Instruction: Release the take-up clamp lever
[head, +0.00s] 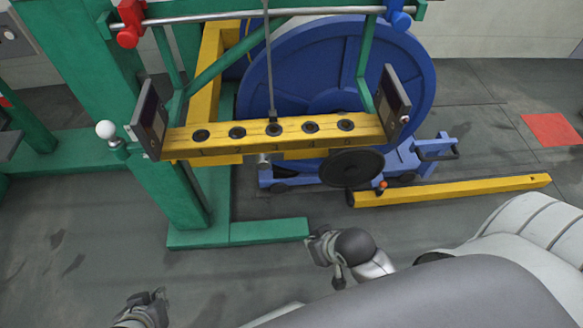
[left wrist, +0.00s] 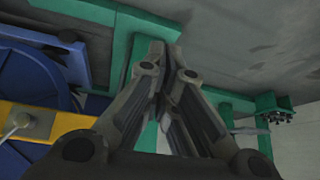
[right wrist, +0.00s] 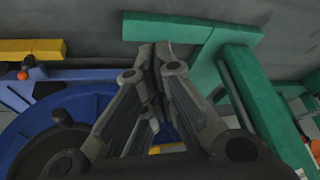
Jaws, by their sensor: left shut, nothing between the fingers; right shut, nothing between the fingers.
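Two lever-like parts show in the head view, and I cannot tell for sure which is the take-up clamp lever. One is a small lever with an orange-red knob (head: 382,185) by the blue reel carriage, right of the black handwheel (head: 351,168); an orange knob also shows in the right wrist view (right wrist: 23,75). The other is a white ball knob (head: 106,130) beside the green post. My left gripper (head: 147,297) is shut and empty at the bottom left, clear of both. My right gripper (head: 319,243) is shut and empty below the handwheel, touching neither knob.
The green frame (head: 165,190) has a foot (head: 268,230) on the floor near my right gripper. A yellow beam (head: 275,132) with several dark holes crosses before the big blue reel (head: 335,75). A yellow floor bar (head: 450,190) lies at right. Floor between my grippers is clear.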

